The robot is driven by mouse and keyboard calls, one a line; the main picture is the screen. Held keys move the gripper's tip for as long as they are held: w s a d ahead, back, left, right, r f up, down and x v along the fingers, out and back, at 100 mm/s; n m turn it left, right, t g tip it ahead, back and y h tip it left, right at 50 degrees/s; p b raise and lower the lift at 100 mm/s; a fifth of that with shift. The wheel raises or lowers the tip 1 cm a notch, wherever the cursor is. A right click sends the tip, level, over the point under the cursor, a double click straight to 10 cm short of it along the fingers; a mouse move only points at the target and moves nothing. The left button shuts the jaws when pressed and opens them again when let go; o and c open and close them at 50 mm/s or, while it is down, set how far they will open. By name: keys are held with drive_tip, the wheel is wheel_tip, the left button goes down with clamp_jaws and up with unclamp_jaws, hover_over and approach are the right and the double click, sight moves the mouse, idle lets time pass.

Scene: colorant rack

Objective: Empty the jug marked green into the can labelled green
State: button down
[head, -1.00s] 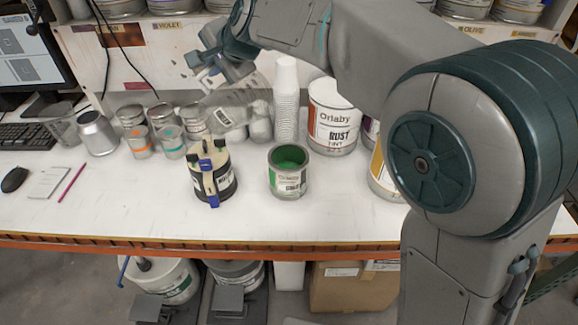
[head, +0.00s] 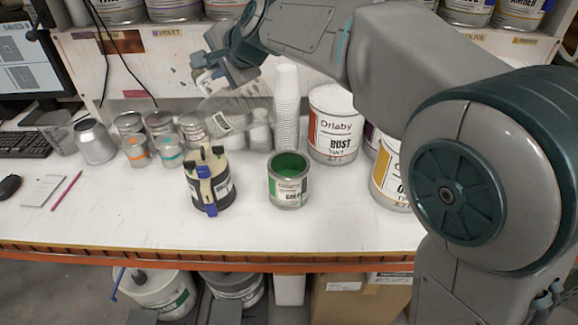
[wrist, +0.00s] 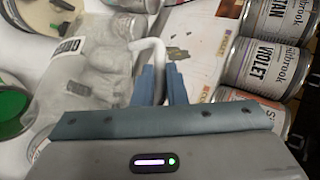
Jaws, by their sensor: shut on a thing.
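The jug (head: 236,118) is clear, with a white label bearing dark text. It looks tilted, in the air behind the can labelled green. My gripper (head: 222,72) is shut on its handle (wrist: 150,50). In the wrist view the jug (wrist: 92,75) fills the left, its label only partly readable; whether it holds liquid I cannot tell. The can labelled green (head: 289,192) stands open on the bench with green inside. Its green opening also shows at the left edge of the wrist view (wrist: 10,105).
A dark can with a clamp-like blue and cream fitting (head: 210,182) stands left of the green can. Stacked white cups (head: 287,105) and a rust tint can (head: 334,125) stand behind. Several jars and cups line the back left. The front bench (head: 330,230) is clear.

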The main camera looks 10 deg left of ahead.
sight(256, 83)
drive_tip(key=shift+d+y+b, duration=0.5)
drive_tip(key=shift+d+b, duration=0.15)
drive_tip(key=shift+b, duration=1.8)
drive_tip(key=shift+d+f+m+y+b, duration=0.4)
drive_tip(key=shift+d+f+y+b, duration=0.55)
drive_tip(key=shift+b, duration=3.3)
drive_tip(key=shift+m+t+y, duration=0.3)
drive_tip(key=shift+t+y, duration=0.2)
drive_tip(key=shift+y, duration=0.15)
drive_tip(key=shift+s+d+b, duration=0.2)
drive_tip(key=shift+d+b, duration=1.8)
drive_tip(key=shift+b, duration=1.5)
drive_tip(key=shift+d+f+y+b, duration=0.15)
drive_tip(key=shift+d+y+b, duration=0.35)
drive_tip(key=shift+b, duration=1.1)
